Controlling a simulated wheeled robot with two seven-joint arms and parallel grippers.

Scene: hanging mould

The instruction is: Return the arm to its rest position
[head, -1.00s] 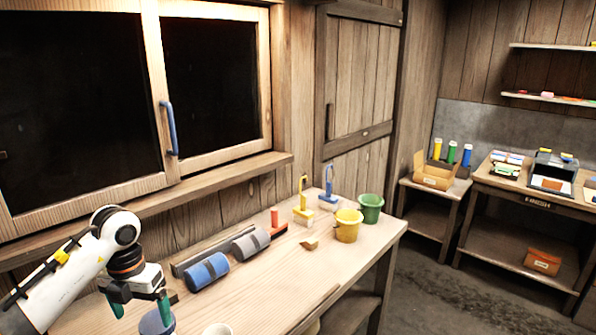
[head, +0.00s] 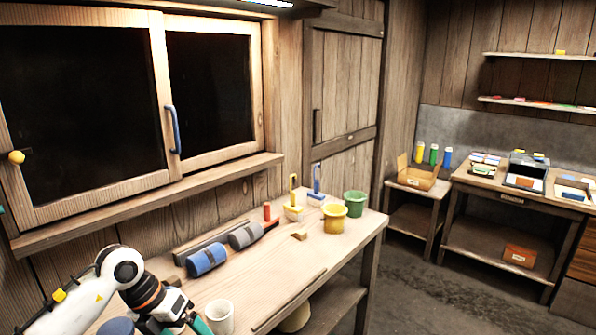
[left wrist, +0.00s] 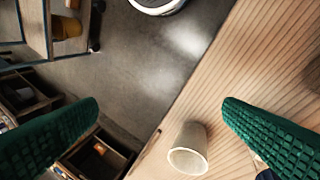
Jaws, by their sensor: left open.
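My left arm comes in from the lower left in the head view. Its gripper (head: 190,326) is low at the bottom edge, over the near part of the workbench (head: 262,290), beside a white cup (head: 219,316). In the left wrist view the two green fingers of the gripper (left wrist: 160,110) are wide apart with nothing between their pads. The white cup (left wrist: 188,150) shows beyond them on the wooden bench top, near its edge. A blue cup (head: 116,327) is partly cut off at the bottom, left of the gripper. My right gripper is out of view.
Blue (head: 207,259) and grey (head: 246,235) rolls lie along the bench's back. Yellow (head: 335,218) and green (head: 355,204) buckets stand at its far end. The window sill (head: 150,205) runs behind the arm. Open floor (head: 430,300) lies to the right.

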